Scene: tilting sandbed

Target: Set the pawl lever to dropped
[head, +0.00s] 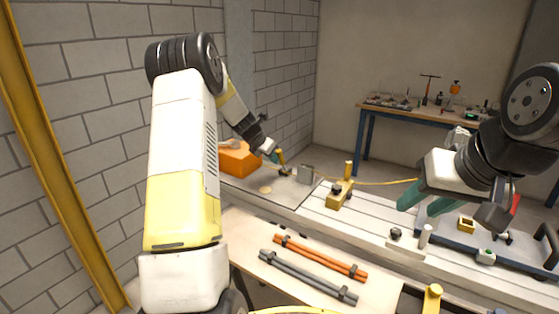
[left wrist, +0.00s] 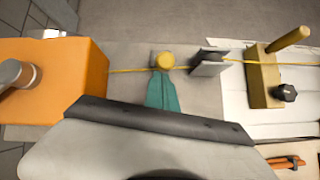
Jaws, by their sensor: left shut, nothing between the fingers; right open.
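My left gripper (head: 274,157) is shut and empty, low over the far left end of the bench. In the left wrist view its teal fingertips (left wrist: 162,92) are right beside a round yellow knob (left wrist: 165,61), which tops a short yellow post (head: 282,158); I cannot tell whether they touch. To its right a yellow block (head: 336,201) carries an upright yellow handle (head: 349,169) and a black knob (left wrist: 285,92). None is labelled, so I cannot tell which is the pawl lever. My right gripper (head: 424,201) is open and empty above the bench's right part.
An orange box (head: 239,160) stands left of the yellow post. A grey bracket (head: 305,174) stands to its right. A thin yellow cord (head: 385,183) runs along the bench. Orange bars (head: 318,257) and grey bars (head: 305,277) lie in front. A blue tray (head: 445,237) is at right.

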